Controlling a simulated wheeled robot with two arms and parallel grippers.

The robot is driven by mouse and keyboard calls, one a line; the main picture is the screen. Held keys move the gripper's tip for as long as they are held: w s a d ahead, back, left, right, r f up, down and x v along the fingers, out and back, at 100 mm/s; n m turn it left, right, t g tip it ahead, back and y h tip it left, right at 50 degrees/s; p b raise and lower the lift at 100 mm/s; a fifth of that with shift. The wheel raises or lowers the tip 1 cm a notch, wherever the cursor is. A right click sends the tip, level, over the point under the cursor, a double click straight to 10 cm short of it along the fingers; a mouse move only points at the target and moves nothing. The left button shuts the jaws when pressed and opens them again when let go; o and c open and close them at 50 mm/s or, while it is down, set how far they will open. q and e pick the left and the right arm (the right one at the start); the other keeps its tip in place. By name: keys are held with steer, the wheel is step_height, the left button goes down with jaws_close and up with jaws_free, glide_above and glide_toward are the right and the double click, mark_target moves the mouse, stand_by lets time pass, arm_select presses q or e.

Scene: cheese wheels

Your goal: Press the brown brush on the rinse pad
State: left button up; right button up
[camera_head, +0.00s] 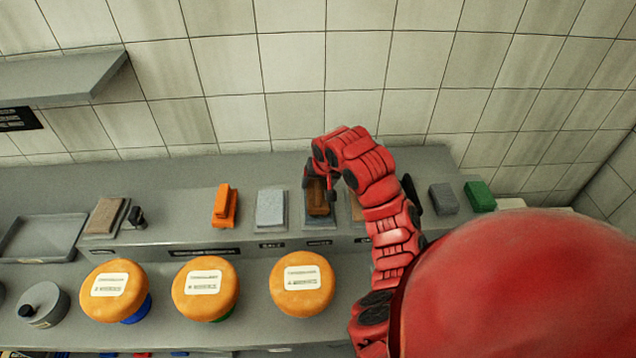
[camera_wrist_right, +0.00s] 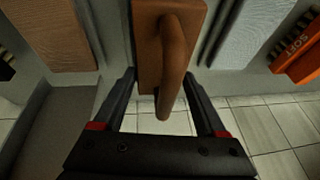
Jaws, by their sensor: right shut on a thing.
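The brown brush (camera_head: 319,203) is a flat block with a raised bar handle. In the head view it is over a grey-framed pad (camera_head: 318,222), third in the row of pads on the raised shelf; whether it touches the pad is hard to tell. My right gripper (camera_head: 318,187) is above it. In the right wrist view the brush (camera_wrist_right: 146,45) is between the fingers of my right gripper (camera_wrist_right: 160,80), which is shut on its handle. The label under this pad is too small to read surely. My left gripper is not in view.
A pale grey pad (camera_head: 271,208) and an orange brush (camera_head: 225,205) are to the left. A tan pad (camera_head: 357,207) is close on the right, partly behind my arm. Grey (camera_head: 442,198) and green (camera_head: 480,195) blocks are farther right. Orange cheese wheels (camera_head: 302,284) stand in front.

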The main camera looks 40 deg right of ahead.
steer(key=shift+f, duration=0.35)
stand_by(1.1)
steer(key=shift+r+p, duration=1.05)
steer(key=shift+r, duration=1.4)
step_height(320, 180, up, 2)
steer(key=shift+r+p, duration=0.15)
steer(key=shift+p, duration=1.1)
